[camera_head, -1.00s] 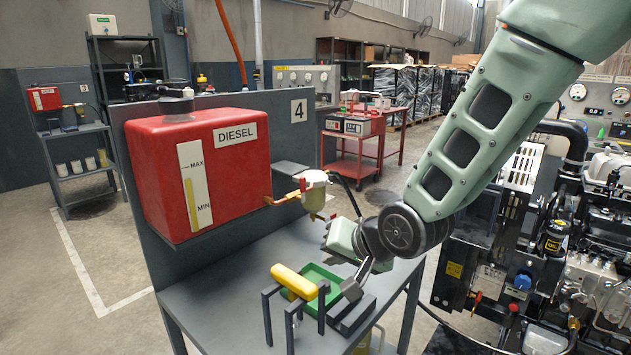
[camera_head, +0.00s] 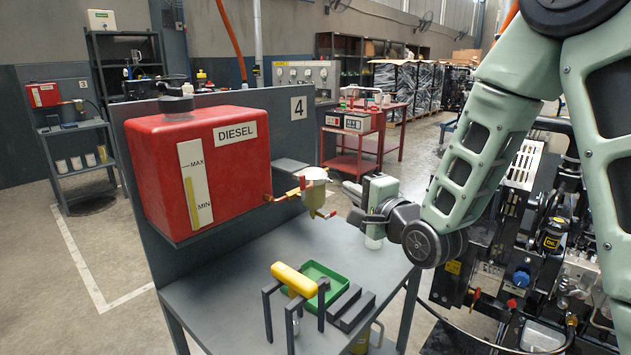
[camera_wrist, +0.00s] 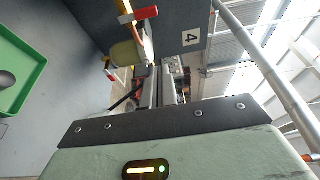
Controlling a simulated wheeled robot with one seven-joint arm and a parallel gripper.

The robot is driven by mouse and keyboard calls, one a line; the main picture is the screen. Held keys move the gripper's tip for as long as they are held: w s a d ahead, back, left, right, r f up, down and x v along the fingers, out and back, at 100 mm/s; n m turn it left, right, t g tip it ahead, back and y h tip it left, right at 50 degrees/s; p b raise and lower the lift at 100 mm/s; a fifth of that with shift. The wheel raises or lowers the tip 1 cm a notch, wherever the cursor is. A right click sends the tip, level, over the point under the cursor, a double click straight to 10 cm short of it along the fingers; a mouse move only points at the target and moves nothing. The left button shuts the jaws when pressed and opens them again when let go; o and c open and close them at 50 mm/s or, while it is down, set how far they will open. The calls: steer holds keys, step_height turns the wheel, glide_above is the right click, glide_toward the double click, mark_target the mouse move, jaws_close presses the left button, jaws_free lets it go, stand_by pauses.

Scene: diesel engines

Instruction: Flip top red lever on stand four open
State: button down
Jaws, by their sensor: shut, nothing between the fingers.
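The stand with sign 4 (camera_head: 298,107) carries a red diesel tank (camera_head: 205,165). A copper pipe runs from the tank to a filter with a pale top (camera_head: 315,175). The top red lever (camera_head: 302,184) is small and sits on the pipe, left of the filter; it also shows near the top of the wrist view (camera_wrist: 140,15). A lower red lever (camera_head: 326,214) is under the filter. My gripper (camera_head: 347,188) is right of the filter at about its height. It is shut and empty, apart from both levers. Its fingers show narrow in the wrist view (camera_wrist: 158,88).
The grey table (camera_head: 225,300) below holds a green tray (camera_head: 325,272), a yellow-topped part on a black rack (camera_head: 294,279) and dark blocks (camera_head: 350,308). An engine (camera_head: 510,255) stands at the right. A red cart (camera_head: 355,140) is behind.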

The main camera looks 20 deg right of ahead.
mark_target(301, 187)
steer(key=w+a+p, duration=0.4)
steer(key=w+a, duration=0.1)
steer(key=w, duration=0.2)
steer(key=shift+w+a, duration=0.2)
steer(key=shift+w, duration=0.2)
steer(key=shift+f, duration=0.15)
stand_by(0.4)
steer(key=shift+a+n+b, duration=0.1)
steer(key=shift+n+b, duration=0.3)
steer(key=shift+b, duration=0.2)
